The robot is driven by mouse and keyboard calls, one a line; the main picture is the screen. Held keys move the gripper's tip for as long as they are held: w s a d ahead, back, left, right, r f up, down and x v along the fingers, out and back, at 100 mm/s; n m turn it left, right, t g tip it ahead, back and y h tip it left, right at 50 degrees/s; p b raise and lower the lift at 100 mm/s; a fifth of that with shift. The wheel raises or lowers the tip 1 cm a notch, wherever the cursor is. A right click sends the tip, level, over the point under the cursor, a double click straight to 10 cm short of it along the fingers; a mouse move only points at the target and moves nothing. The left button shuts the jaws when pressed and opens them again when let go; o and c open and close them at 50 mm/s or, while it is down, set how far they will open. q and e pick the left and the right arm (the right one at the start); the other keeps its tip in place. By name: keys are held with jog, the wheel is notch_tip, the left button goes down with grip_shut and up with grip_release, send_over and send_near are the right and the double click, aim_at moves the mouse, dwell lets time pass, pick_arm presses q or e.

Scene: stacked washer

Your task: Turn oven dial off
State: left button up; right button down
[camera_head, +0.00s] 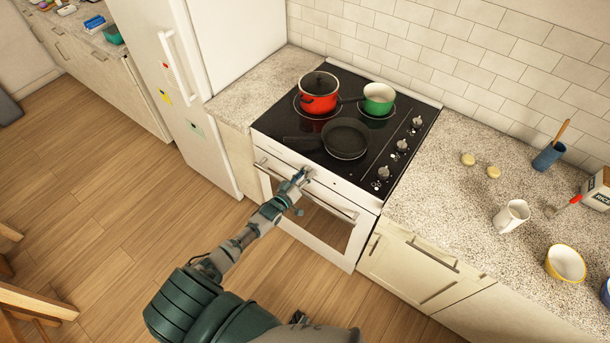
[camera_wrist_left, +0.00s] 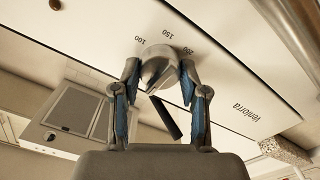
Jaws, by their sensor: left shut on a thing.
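The oven dial (camera_wrist_left: 157,56) is a silvery knob on the oven's white front panel (camera_wrist_left: 225,88), with the numbers 100, 150 and 200 printed around it. My left gripper (camera_wrist_left: 159,72) has one finger on each side of the dial and is shut on it. In the head view my left gripper (camera_head: 301,176) reaches to the front panel of the white oven (camera_head: 318,222), just below the cooktop edge. The dial is mostly hidden there by the gripper. My right gripper is not in view.
On the black cooktop (camera_head: 378,150) stand a red pot (camera_head: 319,100), a green pot (camera_head: 378,108) and a dark pan (camera_head: 346,139). Several cooktop knobs line its right side. The oven handle (camera_head: 330,205) runs below the gripper.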

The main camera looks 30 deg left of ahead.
pick_arm(q)
jog(key=shift+s+f, duration=0.15)
jog(key=shift+f, duration=0.3)
jog(key=o, duration=1)
jog(key=shift+o, duration=0.7)
jog(key=shift+r, duration=0.15)
jog(key=shift+a, duration=0.1)
jog(key=s+a, duration=0.1)
jog(key=s, duration=1)
jog(key=shift+s, duration=0.35)
